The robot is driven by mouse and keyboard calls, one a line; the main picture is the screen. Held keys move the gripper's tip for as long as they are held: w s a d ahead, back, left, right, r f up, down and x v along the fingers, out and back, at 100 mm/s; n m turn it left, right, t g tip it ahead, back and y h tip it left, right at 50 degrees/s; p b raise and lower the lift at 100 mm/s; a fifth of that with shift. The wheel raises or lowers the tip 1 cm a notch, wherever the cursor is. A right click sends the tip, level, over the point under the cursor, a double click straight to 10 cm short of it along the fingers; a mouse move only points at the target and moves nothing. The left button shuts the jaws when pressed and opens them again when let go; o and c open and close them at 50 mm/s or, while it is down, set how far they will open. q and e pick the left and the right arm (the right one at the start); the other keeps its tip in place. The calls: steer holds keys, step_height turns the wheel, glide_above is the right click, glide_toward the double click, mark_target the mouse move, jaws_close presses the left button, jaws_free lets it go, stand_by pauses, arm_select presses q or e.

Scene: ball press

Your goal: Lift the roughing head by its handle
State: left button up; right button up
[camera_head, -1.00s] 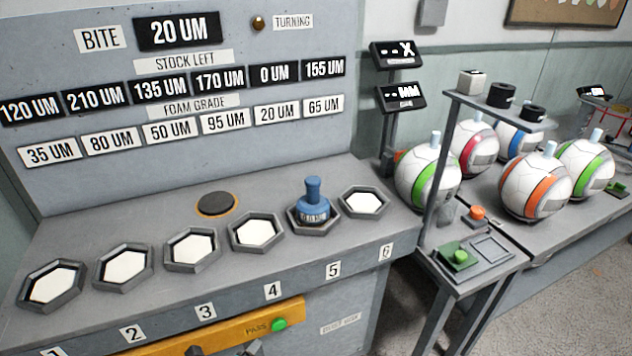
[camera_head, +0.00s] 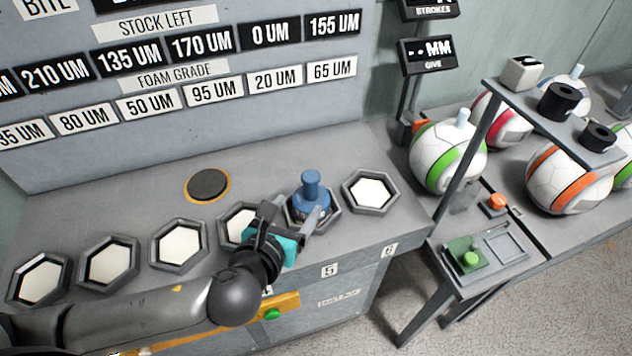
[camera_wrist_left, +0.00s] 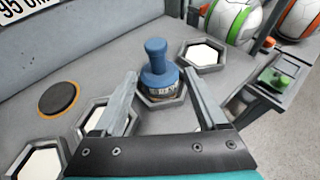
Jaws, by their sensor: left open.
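The roughing head (camera_head: 311,197) is a blue tool with a knobbed upright handle. It stands upright in the hexagonal socket above the label 5. It also shows in the left wrist view (camera_wrist_left: 157,68), ahead of and between the finger lines. My left gripper (camera_head: 293,213) is open and close in front of the head, its fingers pointing toward it. In the left wrist view the two fingers (camera_wrist_left: 160,95) are spread wide with nothing between them but the near side of the socket. Contact with the handle is not seen. My right gripper is not in view.
Hexagonal sockets with white pads line the bench, including one right of the head (camera_head: 370,192). A dark round disc (camera_head: 208,185) lies behind them.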

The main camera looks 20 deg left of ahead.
mark_target(311, 188)
arm_select(q)
steer(key=b+x, duration=0.1)
steer(key=x, duration=0.3)
steer(key=shift+w+f, duration=0.1)
steer(key=shift+w, duration=0.05)
steer(key=x, duration=0.3)
steer(key=shift+w+f+b, duration=0.2)
steer(key=shift+w+b, duration=0.1)
steer(key=shift+w, duration=0.05)
steer(key=shift+w+f, duration=0.1)
steer(key=shift+w, duration=0.25)
steer(key=shift+w+f, duration=0.1)
steer(key=shift+w, duration=0.25)
steer(key=x, duration=0.1)
steer(key=b+x, duration=0.1)
steer(key=x, duration=0.1)
steer(key=shift+w+a, duration=0.2)
steer(key=shift+w+f, duration=0.1)
steer(key=shift+w, duration=0.4)
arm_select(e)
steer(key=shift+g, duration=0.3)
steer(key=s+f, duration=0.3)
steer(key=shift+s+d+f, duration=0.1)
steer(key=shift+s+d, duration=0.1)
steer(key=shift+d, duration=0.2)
arm_select(q)
jaws_close()
